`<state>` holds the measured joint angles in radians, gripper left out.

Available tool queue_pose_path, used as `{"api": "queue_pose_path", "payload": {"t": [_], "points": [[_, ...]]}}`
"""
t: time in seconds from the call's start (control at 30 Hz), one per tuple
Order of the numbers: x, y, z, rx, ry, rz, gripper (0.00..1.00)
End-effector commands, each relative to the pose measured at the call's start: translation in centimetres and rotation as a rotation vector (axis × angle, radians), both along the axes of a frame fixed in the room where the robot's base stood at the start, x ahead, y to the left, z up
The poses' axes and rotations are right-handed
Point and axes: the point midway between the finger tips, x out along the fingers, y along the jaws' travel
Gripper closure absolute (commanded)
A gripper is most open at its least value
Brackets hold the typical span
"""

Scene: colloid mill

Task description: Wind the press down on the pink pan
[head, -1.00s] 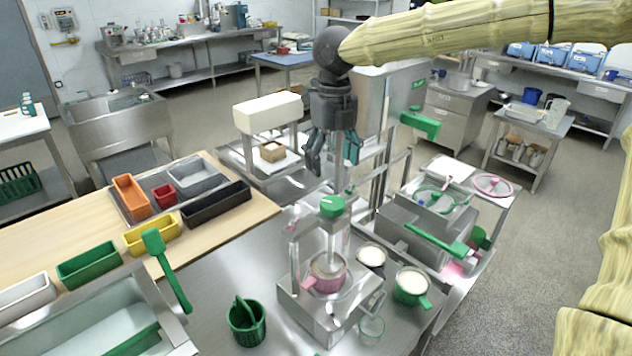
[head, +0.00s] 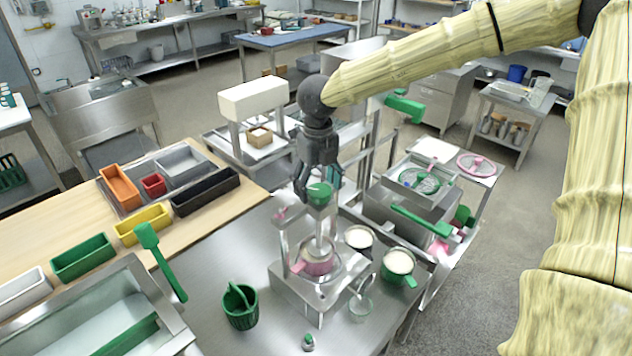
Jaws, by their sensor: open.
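The press (head: 285,282) stands on the steel bench, a metal frame on a block base. Its green knob (head: 319,194) is on top, above a pale vertical shaft. The pink pan (head: 318,262) sits on the press base under the shaft, inside the frame. I cannot tell whether the press plate touches the pan's contents. My gripper (head: 319,188) points straight down with its dark fingers apart, around or just above the green knob. It holds nothing that I can make out.
A dark pot (head: 358,238) and a green pan (head: 397,262), both with white contents, stand right of the press. A clear glass (head: 361,306) is in front. A green basket (head: 240,306) stands to the left. A green-handled machine (head: 418,180) is behind right.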

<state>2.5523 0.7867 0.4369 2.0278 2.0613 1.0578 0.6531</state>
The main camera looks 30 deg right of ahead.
Motion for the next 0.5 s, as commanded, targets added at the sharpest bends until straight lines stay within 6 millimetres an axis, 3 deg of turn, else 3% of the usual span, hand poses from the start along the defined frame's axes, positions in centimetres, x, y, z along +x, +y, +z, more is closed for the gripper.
{"api": "queue_pose_path", "payload": {"t": [0.27,0.5], "points": [[0.45,0.07,-0.35,0.000,0.003,0.001,0.26],[0.69,0.06,-0.54,0.000,0.006,0.001,0.66]]}}
